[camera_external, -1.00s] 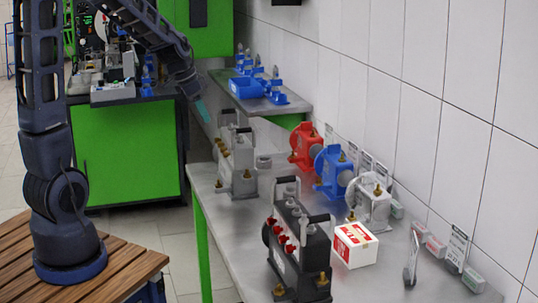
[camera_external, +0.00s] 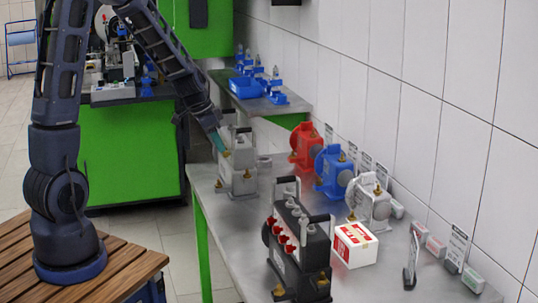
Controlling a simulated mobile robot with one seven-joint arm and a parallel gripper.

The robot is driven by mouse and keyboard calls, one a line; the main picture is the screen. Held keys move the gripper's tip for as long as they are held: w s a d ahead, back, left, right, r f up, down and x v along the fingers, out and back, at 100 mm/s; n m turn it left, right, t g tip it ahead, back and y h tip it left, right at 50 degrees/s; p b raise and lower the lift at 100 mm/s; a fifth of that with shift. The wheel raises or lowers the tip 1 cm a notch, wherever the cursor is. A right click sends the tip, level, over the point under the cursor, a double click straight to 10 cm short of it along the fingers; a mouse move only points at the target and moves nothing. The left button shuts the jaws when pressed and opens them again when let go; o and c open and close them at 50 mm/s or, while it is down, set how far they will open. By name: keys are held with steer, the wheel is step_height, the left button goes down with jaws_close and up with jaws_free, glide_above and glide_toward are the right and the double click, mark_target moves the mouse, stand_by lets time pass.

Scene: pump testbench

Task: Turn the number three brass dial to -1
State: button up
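A grey pump unit (camera_external: 240,172) stands at the far left end of the steel bench, with small brass parts on its side. My gripper (camera_external: 221,143), with teal fingertips, points down at the upper left side of this unit, close to a brass dial (camera_external: 226,153). I cannot tell whether the fingertips touch the dial. The fingers are too small to show whether they are open or shut. Which dial is number three, and its setting, cannot be read. A black pump unit (camera_external: 300,255) with red knobs and brass fittings stands nearer the camera.
Red (camera_external: 305,147), blue (camera_external: 333,172) and silver (camera_external: 371,204) pumps stand along the wall. A red and white box (camera_external: 354,246) sits beside the black unit. The front right of the steel bench (camera_external: 385,285) is mostly clear.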

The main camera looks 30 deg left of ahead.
steer(key=shift+f, duration=0.25)
jaws_close()
steer(key=shift+w, duration=0.1)
steer(key=shift+w+a+f+n+g+h, duration=0.1)
steer(key=shift+n+g+h, duration=0.05)
steer(key=shift+g+h, duration=0.35)
steer(key=shift+w+a+r+n+g+h, duration=0.1)
steer(key=shift+n+g+h, duration=0.1)
steer(key=shift+g+h, duration=0.3)
steer(key=shift+w+a+f+n+g+h, duration=0.1)
steer(key=shift+n+g+h, duration=0.05)
steer(key=shift+g+h, duration=0.35)
